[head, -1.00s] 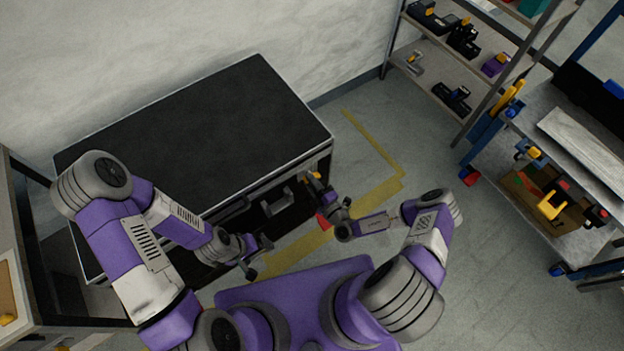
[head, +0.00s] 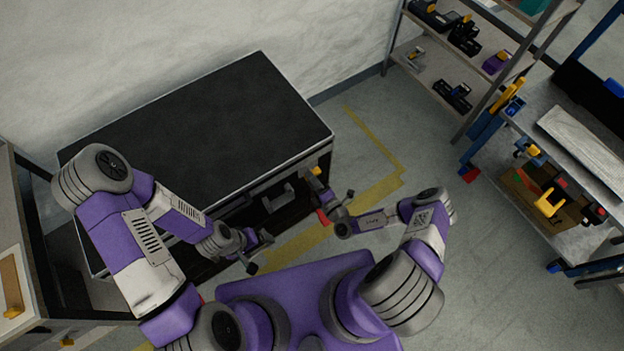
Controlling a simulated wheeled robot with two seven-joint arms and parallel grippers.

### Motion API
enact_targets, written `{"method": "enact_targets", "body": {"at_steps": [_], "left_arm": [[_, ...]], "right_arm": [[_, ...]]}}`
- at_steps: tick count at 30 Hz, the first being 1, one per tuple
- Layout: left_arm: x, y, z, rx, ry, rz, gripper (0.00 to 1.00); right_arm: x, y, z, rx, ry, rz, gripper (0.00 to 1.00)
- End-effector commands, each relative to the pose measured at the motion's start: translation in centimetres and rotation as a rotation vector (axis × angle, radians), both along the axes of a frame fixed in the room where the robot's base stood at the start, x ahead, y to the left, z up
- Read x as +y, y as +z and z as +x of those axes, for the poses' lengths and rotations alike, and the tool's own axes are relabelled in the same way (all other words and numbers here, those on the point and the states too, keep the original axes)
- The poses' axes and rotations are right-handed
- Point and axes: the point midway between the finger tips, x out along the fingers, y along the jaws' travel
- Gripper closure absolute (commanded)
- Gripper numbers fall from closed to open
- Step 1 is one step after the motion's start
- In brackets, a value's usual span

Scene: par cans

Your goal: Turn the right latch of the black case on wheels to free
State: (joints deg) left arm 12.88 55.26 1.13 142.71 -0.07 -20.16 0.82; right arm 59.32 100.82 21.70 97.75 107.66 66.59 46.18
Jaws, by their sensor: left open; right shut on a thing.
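The black case on wheels (head: 205,125) stands against the wall, with a flat black lid and silver edges. Its front faces me. The right latch, a small orange-yellow piece (head: 316,171), shows at the front's right end. My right gripper (head: 329,193) is at this latch and shut on it; the fingers hide much of the latch. A dark handle (head: 278,198) shows on the front, left of the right gripper. My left gripper (head: 261,252) is open and empty in front of the case, apart from it. The left latch is not clearly visible, and the wheels are hidden.
A shelf unit (head: 440,72) with black and purple items stands at the back right. A workbench cart (head: 570,150) with blue legs is at the right. A wooden-topped table (head: 12,255) is at the left. Floor with yellow tape (head: 375,140) is clear right of the case.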

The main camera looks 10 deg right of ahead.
Motion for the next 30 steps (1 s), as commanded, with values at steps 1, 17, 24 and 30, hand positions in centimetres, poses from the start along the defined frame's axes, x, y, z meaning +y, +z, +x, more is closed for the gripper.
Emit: {"method": "enact_targets", "body": {"at_steps": [1, 17, 24, 30], "left_arm": [[0.0, 0.0, 0.0, 0.000, 0.000, 0.000, 0.15], [0.0, 0.0, 0.0, 0.000, 0.000, 0.000, 0.15], [0.0, 0.3, 0.0, 0.000, 0.000, 0.000, 0.15], [0.0, 0.5, 0.0, 0.000, 0.000, 0.000, 0.15]], "right_arm": [[0.0, 0.3, 0.2, -0.009, -0.001, -0.003, 1.00], [0.0, 0.1, 0.1, -0.004, 0.000, -0.001, 0.57], [-0.8, 0.1, -1.8, 0.000, -0.002, -0.001, 0.57], [-1.9, 0.1, -5.0, -0.001, -0.002, -0.001, 0.57]]}}
